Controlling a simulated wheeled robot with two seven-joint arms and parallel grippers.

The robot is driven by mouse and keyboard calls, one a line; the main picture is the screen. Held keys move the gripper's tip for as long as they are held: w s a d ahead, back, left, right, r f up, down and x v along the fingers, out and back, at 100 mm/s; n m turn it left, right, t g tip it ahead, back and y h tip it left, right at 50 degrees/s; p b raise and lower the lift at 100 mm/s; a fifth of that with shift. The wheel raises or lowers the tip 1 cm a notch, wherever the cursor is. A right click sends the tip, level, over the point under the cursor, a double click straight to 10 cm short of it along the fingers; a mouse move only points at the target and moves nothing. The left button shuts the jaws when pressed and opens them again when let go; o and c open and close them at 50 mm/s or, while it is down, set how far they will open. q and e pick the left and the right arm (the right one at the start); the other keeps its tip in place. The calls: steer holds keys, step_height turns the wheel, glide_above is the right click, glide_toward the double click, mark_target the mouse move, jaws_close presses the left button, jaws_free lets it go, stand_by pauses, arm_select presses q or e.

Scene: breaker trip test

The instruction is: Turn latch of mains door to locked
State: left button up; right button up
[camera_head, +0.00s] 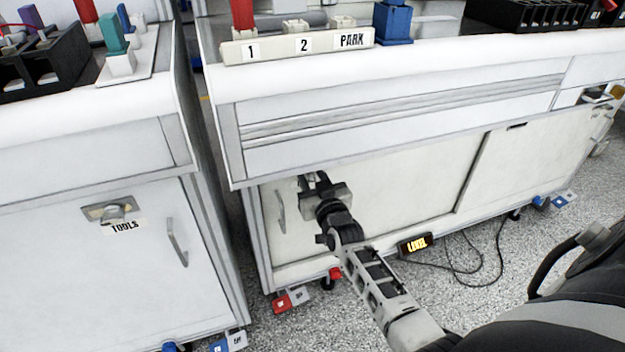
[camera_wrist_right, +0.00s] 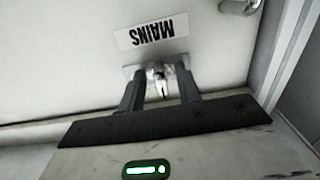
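The mains door (camera_head: 400,185) is a pale panel on the right-hand cabinet and appears closed. In the right wrist view its MAINS label (camera_wrist_right: 152,32) shows upside down. Just below the label is the small metal latch (camera_wrist_right: 158,72), with a light turning piece on a plate. My right gripper (camera_head: 313,181) is up against the door and hides the latch in the head view. In the right wrist view its fingers (camera_wrist_right: 159,84) stand apart on either side of the latch's turning piece, with gaps visible. My left gripper is out of view.
A door handle (camera_head: 281,212) is left of my right gripper. The left cabinet has a TOOLS latch (camera_head: 110,211) and handle (camera_head: 177,242). A rack marked 1, 2, PARK (camera_head: 297,45) stands above.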

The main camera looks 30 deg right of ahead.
steer(key=shift+c, duration=0.3)
jaws_close()
